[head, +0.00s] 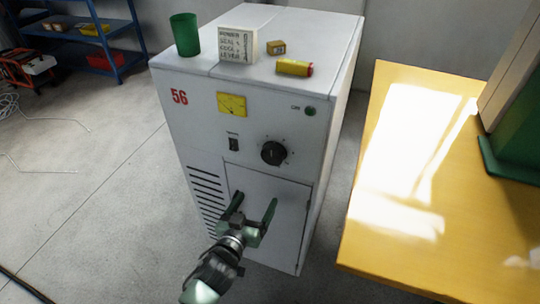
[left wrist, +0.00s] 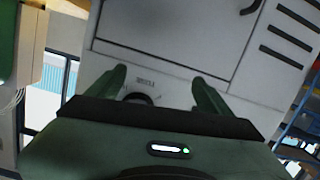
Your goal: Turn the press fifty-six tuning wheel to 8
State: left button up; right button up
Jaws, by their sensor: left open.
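The press is a pale grey cabinet with a red 56 (head: 180,97) on its front. Its black tuning wheel (head: 274,153) sits on the front panel, right of a small black switch (head: 234,144). Marks around the wheel are too small to read. My left gripper (head: 255,205) is open and empty in front of the cabinet door, below the wheel and a little to its left. In the left wrist view, a dark round part (left wrist: 139,98), perhaps the wheel, is partly hidden behind my gripper (left wrist: 160,90). My right gripper is not in view.
A yellow table (head: 390,235) stands at right; blue shelves (head: 120,25) are at back left.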

pick_arm(q)
jog(key=t, duration=0.2)
send_near(271, 157)
jog(key=x, duration=0.2)
jog(key=shift+h, duration=0.4)
jog(key=p+x, duration=0.1)
jog(key=x, duration=0.6)
jog(key=shift+w+a+f, duration=0.1)
jog(key=shift+a, duration=0.05)
jog(key=c, duration=1.4)
jog(key=shift+o, duration=0.2)
